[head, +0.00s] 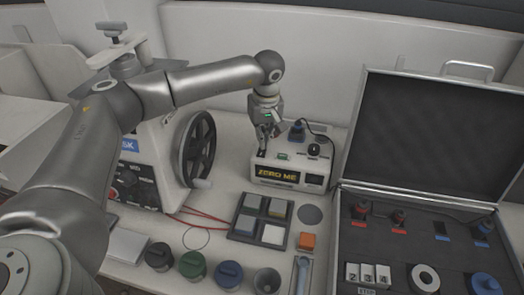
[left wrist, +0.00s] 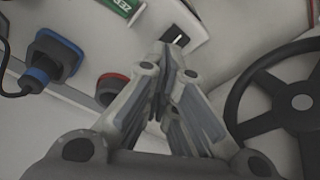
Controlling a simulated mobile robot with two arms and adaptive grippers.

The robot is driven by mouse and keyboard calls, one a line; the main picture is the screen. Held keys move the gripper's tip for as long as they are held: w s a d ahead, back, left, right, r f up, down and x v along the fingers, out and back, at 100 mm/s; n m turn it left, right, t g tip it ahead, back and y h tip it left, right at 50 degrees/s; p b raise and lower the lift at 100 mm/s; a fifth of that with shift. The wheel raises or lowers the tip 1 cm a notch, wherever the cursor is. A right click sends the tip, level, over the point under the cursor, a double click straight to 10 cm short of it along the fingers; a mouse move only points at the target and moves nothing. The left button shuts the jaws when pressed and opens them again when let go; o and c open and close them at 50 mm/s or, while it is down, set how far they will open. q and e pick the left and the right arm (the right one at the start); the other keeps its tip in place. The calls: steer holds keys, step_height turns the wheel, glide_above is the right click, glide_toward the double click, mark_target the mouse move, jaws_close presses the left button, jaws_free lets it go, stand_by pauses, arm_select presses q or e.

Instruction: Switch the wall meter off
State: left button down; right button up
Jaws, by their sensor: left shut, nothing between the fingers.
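The meter (head: 292,165) is a white box with a yellow "ZERO ME" display (head: 277,175) on its front, a small green light or label and a black knob (head: 314,150) on top. My left gripper (head: 264,146) points down over the left part of the meter's top. In the left wrist view its fingers (left wrist: 172,55) are closed together and empty. Just beyond the fingertips there is a small black switch (left wrist: 177,38) with a white mark. Whether the fingertips touch the switch cannot be told. My right gripper is out of view.
A blue plug (left wrist: 55,58) and a red-ringed black socket (left wrist: 110,88) sit beside the fingers. A black handwheel (head: 196,148) stands to the left of the meter. An open case (head: 350,180) stands at right. A tray of square blocks (head: 240,236) lies in front.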

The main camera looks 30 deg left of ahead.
arm_select(q)
steer(key=shift+f+b, duration=0.6)
steer(key=shift+f, duration=0.45)
steer(key=shift+s, duration=0.1)
steer(key=shift+r+p, duration=0.6)
steer(key=shift+r, duration=0.15)
steer(key=shift+r+p, duration=1.7)
steer(key=shift+r, duration=1.1)
